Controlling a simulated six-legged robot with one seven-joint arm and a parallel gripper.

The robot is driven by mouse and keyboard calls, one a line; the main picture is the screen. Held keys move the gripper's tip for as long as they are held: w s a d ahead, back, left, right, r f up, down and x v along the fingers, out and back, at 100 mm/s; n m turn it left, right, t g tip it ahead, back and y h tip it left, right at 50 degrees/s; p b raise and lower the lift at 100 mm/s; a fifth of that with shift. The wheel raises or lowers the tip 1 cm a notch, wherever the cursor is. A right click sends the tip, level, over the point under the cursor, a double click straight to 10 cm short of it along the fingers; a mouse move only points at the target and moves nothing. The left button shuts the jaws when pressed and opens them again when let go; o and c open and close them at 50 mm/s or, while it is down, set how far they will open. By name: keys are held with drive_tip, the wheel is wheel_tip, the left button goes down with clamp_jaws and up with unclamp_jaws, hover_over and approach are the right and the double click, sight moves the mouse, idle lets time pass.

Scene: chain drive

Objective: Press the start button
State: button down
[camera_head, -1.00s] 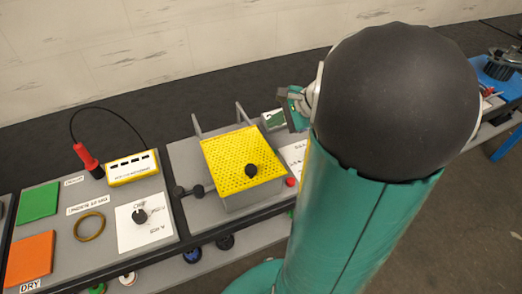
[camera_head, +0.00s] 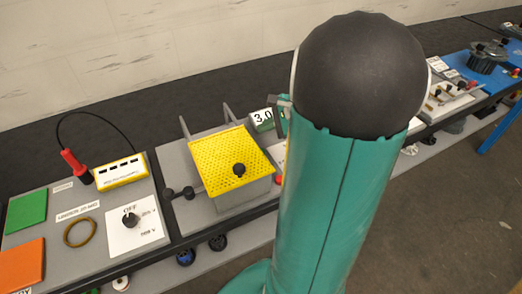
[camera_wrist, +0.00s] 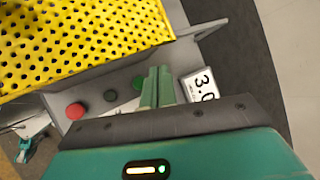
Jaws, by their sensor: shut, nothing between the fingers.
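In the wrist view a grey panel beside the yellow perforated guard (camera_wrist: 85,40) carries a red button (camera_wrist: 75,111), a small dark button (camera_wrist: 110,96) and a green button (camera_wrist: 138,83). No start label is readable. My gripper (camera_wrist: 157,72) is shut and empty, its green fingers just right of the green button and partly overlapping it in the picture. I cannot tell whether they touch it.
A display reading 3.0 (camera_wrist: 203,85) stands right of the fingers, close by; it also shows in the head view (camera_head: 263,119). A panel with an OFF knob (camera_head: 131,220) and a yellow box (camera_head: 121,170) lie further left.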

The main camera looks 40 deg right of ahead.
sight(265, 151)
drive_tip(key=shift+f, duration=3.1)
drive_tip(key=shift+f, duration=0.15)
drive_tip(key=shift+f, duration=0.3)
drive_tip(key=shift+f, duration=0.5)
drive_tip(key=shift+r, duration=0.1)
idle(0.4)
drive_tip(key=shift+r, duration=0.85)
drive_tip(key=shift+r, duration=2.5)
